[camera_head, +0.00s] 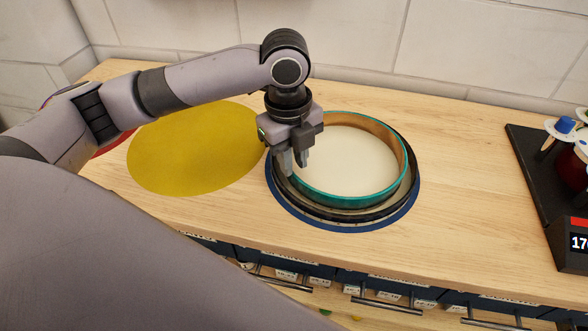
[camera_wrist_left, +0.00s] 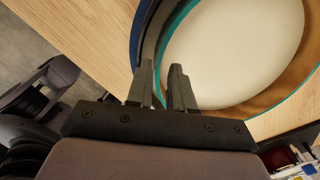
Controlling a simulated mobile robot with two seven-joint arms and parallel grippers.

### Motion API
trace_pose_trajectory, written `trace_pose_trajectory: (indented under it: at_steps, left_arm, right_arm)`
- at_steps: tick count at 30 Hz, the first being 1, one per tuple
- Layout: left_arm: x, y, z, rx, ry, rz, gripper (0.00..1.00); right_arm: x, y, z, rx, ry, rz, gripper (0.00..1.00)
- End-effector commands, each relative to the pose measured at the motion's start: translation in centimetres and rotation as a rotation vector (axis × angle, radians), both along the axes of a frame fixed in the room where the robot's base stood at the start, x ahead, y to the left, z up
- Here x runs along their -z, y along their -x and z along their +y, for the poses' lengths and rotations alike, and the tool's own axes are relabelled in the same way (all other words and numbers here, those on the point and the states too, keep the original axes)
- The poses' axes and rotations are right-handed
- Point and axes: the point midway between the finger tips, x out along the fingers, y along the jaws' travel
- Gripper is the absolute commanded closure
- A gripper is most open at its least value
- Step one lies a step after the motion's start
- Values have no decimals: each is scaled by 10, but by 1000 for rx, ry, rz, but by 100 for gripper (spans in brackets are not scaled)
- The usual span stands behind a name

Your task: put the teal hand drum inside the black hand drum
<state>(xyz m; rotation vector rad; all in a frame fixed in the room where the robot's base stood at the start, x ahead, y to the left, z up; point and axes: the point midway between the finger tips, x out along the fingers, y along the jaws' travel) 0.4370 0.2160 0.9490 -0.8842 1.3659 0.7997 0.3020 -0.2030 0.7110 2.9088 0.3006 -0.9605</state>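The teal hand drum (camera_head: 340,201), with a teal rim, wooden inner wall and cream skin, sits within the ring of the black hand drum (camera_head: 352,217). Its wall rises above the black rim. Both also show in the left wrist view, the teal drum (camera_wrist_left: 235,45) inside the dark ring (camera_wrist_left: 152,40). My left gripper (camera_head: 293,165) is over the left side of the rims, pointing down. In the wrist view its fingers (camera_wrist_left: 160,85) stand apart, with the teal rim running between them and a gap showing. My right gripper is not in view.
The black drum stands on a dark blue round mat (camera_head: 290,212). A yellow round mat (camera_head: 190,155) lies empty to the left. A black device with a display (camera_head: 578,243) stands at the right. The wood bench (camera_head: 465,190) between is clear; drawers lie below its front edge.

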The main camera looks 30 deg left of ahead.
Motion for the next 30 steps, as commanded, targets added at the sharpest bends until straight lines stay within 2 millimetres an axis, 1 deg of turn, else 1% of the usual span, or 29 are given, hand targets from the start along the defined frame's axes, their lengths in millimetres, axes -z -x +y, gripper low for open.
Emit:
trace_pose_trajectory:
  at_steps: [1,6,9,12,17,30]
  left_arm:
    - [-14,0,0,1,1,-4,78]
    - [-49,2,1,0,2,-4,78]
    - [-65,3,1,0,1,-3,78]
    - [-74,4,2,-1,1,-1,78]
    - [-81,4,2,-1,0,1,78]
    - [-80,4,2,-1,0,1,78]
  right_arm:
    - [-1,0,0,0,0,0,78]
    - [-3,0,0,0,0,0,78]
    - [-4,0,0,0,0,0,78]
    - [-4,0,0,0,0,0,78]
    - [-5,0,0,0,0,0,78]
    - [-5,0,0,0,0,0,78]
